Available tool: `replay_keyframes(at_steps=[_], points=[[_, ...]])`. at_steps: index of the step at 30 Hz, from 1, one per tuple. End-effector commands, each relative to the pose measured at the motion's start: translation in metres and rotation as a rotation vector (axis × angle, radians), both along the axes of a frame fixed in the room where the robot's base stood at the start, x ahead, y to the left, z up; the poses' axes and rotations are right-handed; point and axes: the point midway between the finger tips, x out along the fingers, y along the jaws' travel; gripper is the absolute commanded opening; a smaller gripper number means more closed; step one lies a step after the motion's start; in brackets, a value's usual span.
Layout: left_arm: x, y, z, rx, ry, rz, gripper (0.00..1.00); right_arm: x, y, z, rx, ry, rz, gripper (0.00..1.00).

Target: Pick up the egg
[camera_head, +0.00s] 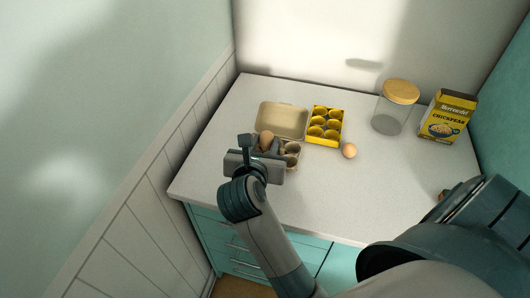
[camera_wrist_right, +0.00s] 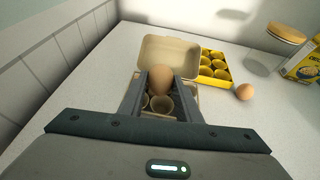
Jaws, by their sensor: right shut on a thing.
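My right gripper (camera_head: 257,147) is over the front of an open egg carton (camera_head: 282,120), at the left of the counter. It is shut on a brown egg (camera_head: 266,140). In the right wrist view the egg (camera_wrist_right: 160,79) stands between the two fingers (camera_wrist_right: 160,88), above or in the carton's cups; I cannot tell if it is clear of them. The carton's raised lid (camera_wrist_right: 168,53) is behind the egg. A second brown egg (camera_head: 349,151) lies loose on the counter, right of the carton. My left gripper is not in view.
A yellow tray with several cups (camera_head: 341,128) stands right of the carton. A glass jar with a wooden lid (camera_head: 388,115) and a yellow chickpea box (camera_head: 448,115) stand at the back right. A wall bounds the left; the counter's front middle (camera_head: 330,205) is bare.

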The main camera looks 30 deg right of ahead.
Motion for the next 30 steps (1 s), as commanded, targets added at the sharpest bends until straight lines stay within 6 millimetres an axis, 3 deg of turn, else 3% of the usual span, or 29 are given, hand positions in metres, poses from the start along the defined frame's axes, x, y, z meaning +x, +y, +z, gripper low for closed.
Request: replay_keyframes(at_steps=[9, 30], points=[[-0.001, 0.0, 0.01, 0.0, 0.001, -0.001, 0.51, 0.0, 0.0, -0.034, -0.004, 0.005, 0.001, 0.08], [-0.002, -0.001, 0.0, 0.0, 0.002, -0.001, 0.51, -0.001, 0.0, -0.047, 0.0, 0.002, -0.001, 0.08]])
